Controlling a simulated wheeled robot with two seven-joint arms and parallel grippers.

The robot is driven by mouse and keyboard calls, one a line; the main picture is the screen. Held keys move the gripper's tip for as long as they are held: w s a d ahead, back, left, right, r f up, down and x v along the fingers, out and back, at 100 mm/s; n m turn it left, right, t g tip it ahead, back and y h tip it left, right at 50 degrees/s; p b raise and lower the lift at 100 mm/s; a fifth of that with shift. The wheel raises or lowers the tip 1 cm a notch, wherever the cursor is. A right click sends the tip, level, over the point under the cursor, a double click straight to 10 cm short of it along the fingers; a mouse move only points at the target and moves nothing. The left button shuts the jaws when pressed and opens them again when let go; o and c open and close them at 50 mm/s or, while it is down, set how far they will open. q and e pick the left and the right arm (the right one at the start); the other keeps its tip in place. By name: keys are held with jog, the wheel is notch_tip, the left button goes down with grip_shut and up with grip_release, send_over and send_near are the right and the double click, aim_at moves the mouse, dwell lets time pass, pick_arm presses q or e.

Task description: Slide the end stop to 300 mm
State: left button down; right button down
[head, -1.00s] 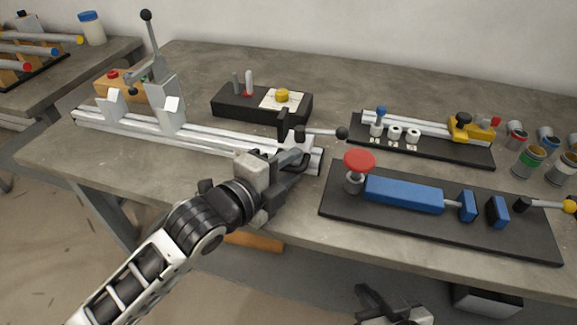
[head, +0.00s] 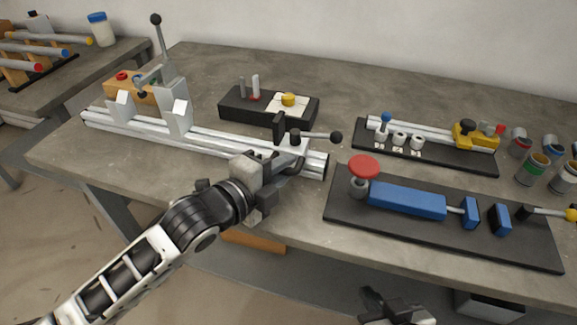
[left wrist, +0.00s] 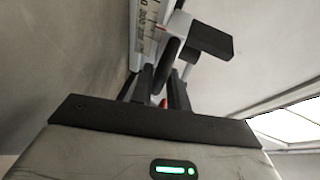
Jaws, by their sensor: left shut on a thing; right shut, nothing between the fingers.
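The end stop (head: 279,127), a pale carriage with a black plate and a lever ending in a black ball, sits on the silver rail (head: 215,138) near its right end. My left gripper (head: 287,167) is shut on the near side of the end stop; a dark part shows between its fingers in the left wrist view (left wrist: 161,82). There the end stop's black block (left wrist: 210,42) stands beside a numbered scale (left wrist: 147,25), with a thin red mark by it; the exact reading is unclear. My right gripper (head: 392,305) is shut and empty, low in front of the table.
A clamp with a tall lever (head: 172,88) stands at the rail's left part. A black box with a yellow knob (head: 265,107) lies behind the rail. A black board with a blue block (head: 405,200) lies to the right. Several cans stand at far right.

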pick_arm(q)
jog(key=c, duration=1.5)
grip_release()
jog(key=shift+f, duration=0.3)
jog(key=shift+o, duration=0.2)
jog(key=shift+r, duration=0.1)
jog(key=shift+s+a+r, duration=0.1)
jog(key=v, duration=1.5)
jog(key=shift+s+a+b, duration=0.2)
jog(key=shift+s+b, duration=0.1)
